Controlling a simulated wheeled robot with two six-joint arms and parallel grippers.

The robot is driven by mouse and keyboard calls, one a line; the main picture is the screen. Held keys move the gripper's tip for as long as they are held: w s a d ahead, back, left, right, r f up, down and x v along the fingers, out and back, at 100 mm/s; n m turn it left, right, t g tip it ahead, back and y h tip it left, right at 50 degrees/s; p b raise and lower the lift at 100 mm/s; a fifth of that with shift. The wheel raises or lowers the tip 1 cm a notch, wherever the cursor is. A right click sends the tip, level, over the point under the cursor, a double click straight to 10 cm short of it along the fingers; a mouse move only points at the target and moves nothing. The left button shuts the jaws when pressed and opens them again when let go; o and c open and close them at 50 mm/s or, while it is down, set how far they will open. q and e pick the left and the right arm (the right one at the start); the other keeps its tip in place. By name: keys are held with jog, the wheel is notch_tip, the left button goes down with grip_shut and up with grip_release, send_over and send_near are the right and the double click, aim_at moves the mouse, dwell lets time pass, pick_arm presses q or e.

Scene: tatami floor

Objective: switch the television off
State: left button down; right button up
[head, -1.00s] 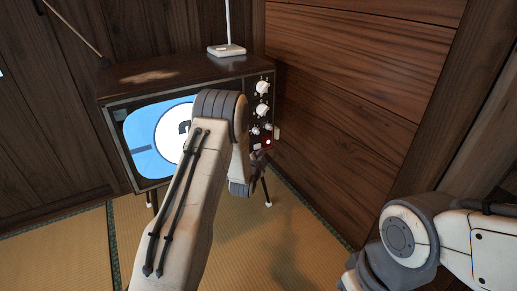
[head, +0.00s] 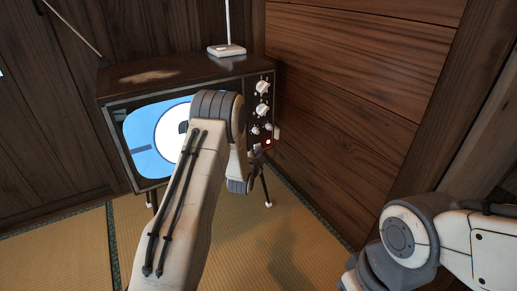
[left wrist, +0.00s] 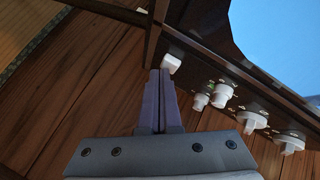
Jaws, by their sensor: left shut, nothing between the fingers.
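The television (head: 185,82) is a wooden set on legs, and its screen (head: 140,130) is lit blue with a white disc. Its right-hand panel carries white knobs (head: 262,88) and, low down, a small white button (head: 268,142) beside a dim red glow. My left gripper (head: 257,150) is at the lower part of this panel, partly hidden by its wrist. In the left wrist view my left gripper (left wrist: 161,76) is shut and empty, its tips right by a white block-shaped button (left wrist: 172,63). I cannot tell whether they touch. My right gripper is out of view.
A white stand with a rod (head: 227,49) is on top of the television. A wooden wall (head: 350,110) stands close on the right. The tatami floor (head: 255,250) in front is clear. My right arm is at the lower right.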

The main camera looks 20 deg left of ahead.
pick_arm(q)
jog(key=shift+a, duration=0.15)
jog(key=shift+s+d, duration=0.4)
jog(key=shift+d, duration=0.25)
jog(key=shift+d, duration=0.1)
jog(key=shift+s+d+p, duration=0.25)
jog(key=shift+s+d, duration=0.7)
jog(key=shift+d, duration=0.2)
jog(key=shift+s+d+p, duration=0.25)
jog(key=shift+s+d, duration=0.65)
jog(key=shift+d, duration=0.2)
